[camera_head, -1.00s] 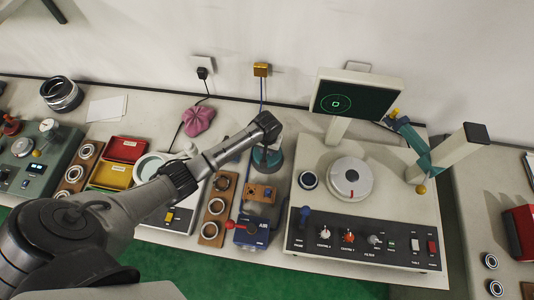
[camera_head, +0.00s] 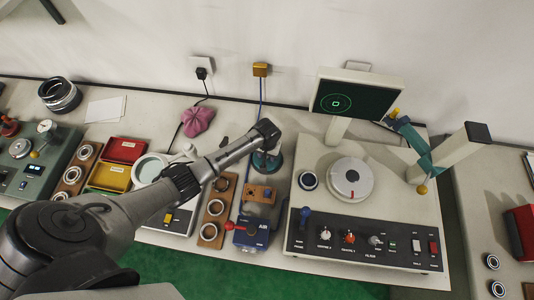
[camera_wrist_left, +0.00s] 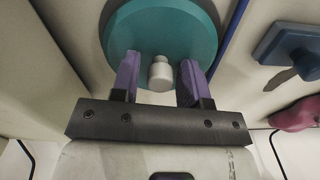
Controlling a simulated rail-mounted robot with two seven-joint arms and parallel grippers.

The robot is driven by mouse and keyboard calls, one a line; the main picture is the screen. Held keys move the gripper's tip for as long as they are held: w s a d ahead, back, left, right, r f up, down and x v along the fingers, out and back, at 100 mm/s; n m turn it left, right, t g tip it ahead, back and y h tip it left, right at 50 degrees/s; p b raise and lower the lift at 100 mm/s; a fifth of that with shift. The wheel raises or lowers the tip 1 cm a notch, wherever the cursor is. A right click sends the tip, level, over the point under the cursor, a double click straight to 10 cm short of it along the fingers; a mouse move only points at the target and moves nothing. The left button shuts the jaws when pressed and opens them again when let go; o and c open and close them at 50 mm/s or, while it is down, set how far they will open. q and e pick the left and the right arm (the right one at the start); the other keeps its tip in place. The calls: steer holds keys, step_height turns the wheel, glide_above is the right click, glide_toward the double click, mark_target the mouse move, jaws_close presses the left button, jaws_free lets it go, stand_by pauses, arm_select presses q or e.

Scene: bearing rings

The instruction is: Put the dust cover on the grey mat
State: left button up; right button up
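A teal disc with a white knob, which looks like the dust cover (camera_wrist_left: 200,30), lies under my left gripper (camera_wrist_left: 160,75). In the head view the dust cover (camera_head: 262,168) is partly hidden by my left wrist. The gripper's purple fingers are open, one on each side of the white knob (camera_wrist_left: 161,72), with a gap on both sides. I cannot pick out the grey mat with certainty in either view. My right gripper is in neither view.
A blue-grey block (camera_wrist_left: 295,45) lies beside the cover. A pink cloth (camera_head: 198,121) is behind my left arm. A wooden ring board (camera_head: 213,208) and a blue box with a red lever (camera_head: 251,232) stand in front. A large instrument (camera_head: 365,205) stands close on the right.

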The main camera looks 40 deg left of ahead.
arm_select(q)
steer(key=shift+o, duration=0.6)
steer(key=shift+r, duration=0.1)
